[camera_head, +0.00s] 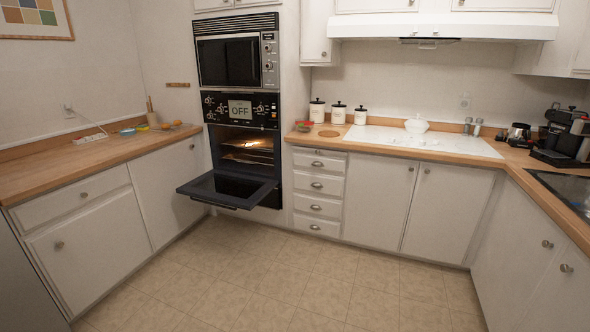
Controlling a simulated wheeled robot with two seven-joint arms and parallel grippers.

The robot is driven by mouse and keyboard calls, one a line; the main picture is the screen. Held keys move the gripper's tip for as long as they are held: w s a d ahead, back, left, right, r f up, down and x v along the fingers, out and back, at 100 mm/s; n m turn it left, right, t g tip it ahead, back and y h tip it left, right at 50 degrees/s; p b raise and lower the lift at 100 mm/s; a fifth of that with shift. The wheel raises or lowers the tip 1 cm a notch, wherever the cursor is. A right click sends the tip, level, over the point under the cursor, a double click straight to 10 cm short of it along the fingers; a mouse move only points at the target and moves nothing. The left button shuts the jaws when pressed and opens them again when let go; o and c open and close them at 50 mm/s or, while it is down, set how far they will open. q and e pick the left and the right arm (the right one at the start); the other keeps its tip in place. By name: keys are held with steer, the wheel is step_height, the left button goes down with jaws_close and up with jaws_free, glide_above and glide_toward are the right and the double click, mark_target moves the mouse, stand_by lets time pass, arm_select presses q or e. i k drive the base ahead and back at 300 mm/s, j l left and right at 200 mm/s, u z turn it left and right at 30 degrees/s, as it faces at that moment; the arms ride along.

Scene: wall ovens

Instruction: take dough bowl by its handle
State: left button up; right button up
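A white rounded bowl or lidded pot (416,126) stands on the white cooktop (455,142) at the back right, with a pale top. It looks most like the dough bowl, but its handle is too small to make out. A small red and green bowl (303,127) sits on the counter just right of the oven. Neither of my grippers shows in the head view, and nothing is seen touching either bowl.
The lower wall oven (248,150) is lit inside, and its dark door (228,189) hangs open over the floor. Several white canisters (338,113) line the back counter. A coffee machine (562,135) stands right. The tiled floor (275,285) is clear.

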mark_target(304, 127)
steer(key=i+j, duration=0.1)
steer(key=i, duration=1.1)
steer(key=i+j, duration=0.1)
steer(key=i, duration=1.05)
